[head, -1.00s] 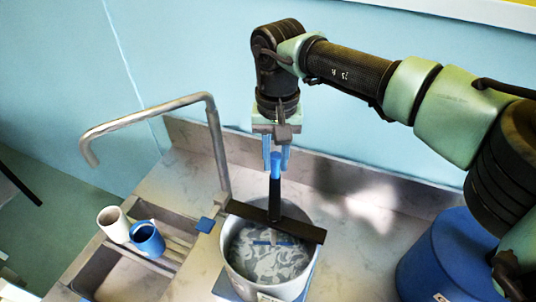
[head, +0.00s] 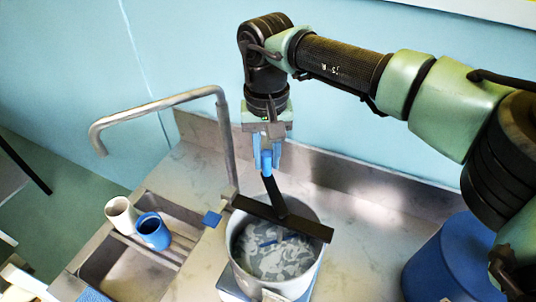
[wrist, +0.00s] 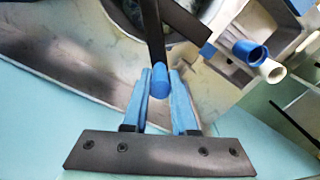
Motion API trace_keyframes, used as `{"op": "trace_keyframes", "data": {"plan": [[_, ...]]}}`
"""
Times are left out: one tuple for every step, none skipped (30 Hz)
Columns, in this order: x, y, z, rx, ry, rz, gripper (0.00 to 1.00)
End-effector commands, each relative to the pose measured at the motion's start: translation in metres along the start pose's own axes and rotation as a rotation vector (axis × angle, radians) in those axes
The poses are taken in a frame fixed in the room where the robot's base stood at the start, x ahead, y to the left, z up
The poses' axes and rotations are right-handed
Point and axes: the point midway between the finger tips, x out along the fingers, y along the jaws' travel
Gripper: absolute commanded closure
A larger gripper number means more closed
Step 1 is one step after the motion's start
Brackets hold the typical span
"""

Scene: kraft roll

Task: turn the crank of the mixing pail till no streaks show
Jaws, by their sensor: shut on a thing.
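The mixing pail (head: 240,270) is a grey-white tub on the counter, with a dark bar (head: 310,227) across its rim. Its contents (head: 283,254) show light and dark grey streaks in swirls, with a blue paddle piece (head: 267,241) among them. A black crank arm (head: 273,197) rises from the bar to a blue handle (head: 266,161). My gripper (head: 266,165) points down with its blue fingers shut on that handle. In the wrist view the handle (wrist: 160,82) sits between the fingertips (wrist: 160,78).
A sink with a bent metal tap (head: 226,140) lies left of the pail. A white cup (head: 119,214) and a blue cup (head: 152,231) stand at the sink. A large blue drum (head: 445,262) is at the right. Wall behind the counter.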

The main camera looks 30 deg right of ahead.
Motion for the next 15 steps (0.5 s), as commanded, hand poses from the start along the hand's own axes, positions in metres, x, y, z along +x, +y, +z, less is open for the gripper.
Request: {"op": "trace_keyframes", "data": {"plan": [[0.0003,-0.0008,0.0007,0.000,-0.002,-0.001,1.00],[0.0003,-0.0007,0.0007,0.000,-0.002,-0.001,1.00],[0.0003,-0.0007,0.0007,0.000,-0.002,-0.001,1.00],[0.0003,-0.0006,0.0006,0.000,-0.002,-0.001,1.00],[0.0003,-0.0005,0.0006,0.000,-0.002,-0.001,1.00],[0.0003,-0.0005,0.0006,0.001,-0.002,-0.001,0.67],[0.0003,-0.0004,0.0006,0.001,-0.002,-0.001,0.61],[0.0003,-0.0003,0.0006,0.001,-0.002,-0.001,0.56],[0.0003,-0.0002,0.0005,0.001,-0.002,-0.001,0.49],[0.0003,-0.0002,0.0004,0.001,-0.002,-0.001,0.44],[0.0002,-0.0001,0.0004,0.001,-0.002,0.000,0.44],[0.0002,0.0000,0.0003,0.001,-0.001,0.000,0.44],[0.0002,0.0000,0.0003,0.001,-0.001,0.000,0.44],[0.0002,0.0001,0.0002,0.001,-0.001,0.000,0.44],[0.0002,0.0002,0.0002,0.001,-0.001,0.000,0.44]]}}
